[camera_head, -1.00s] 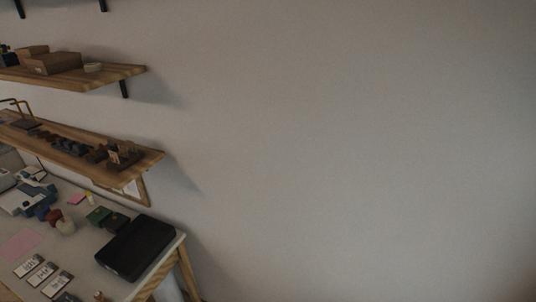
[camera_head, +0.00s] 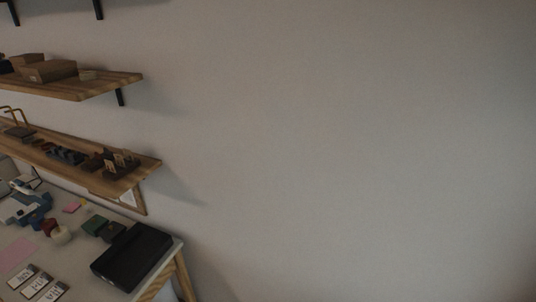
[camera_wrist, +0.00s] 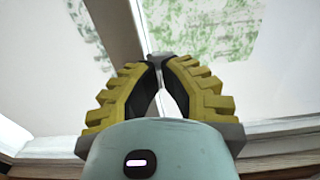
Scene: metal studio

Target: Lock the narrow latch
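I cannot make out a narrow latch in either view now. In the wrist view my gripper (camera_wrist: 158,62) has yellow ridged fingers with dark inner pads. The fingertips come together at the top, with a thin light gap between the pads lower down, and no held object shows. Beyond the fingers are bright window panes (camera_wrist: 215,25) with green foliage outside, split by a grey-brown frame bar (camera_wrist: 118,30). My gripper does not show in the head view.
In the head view a desk (camera_head: 75,235) at lower left carries a black box (camera_head: 132,257) and small items. Two wooden shelves, the upper (camera_head: 110,85) and lower (camera_head: 150,166), hang above it. The rest is bare wall (camera_head: 350,150). A pale window sill (camera_wrist: 280,140) shows at right in the wrist view.

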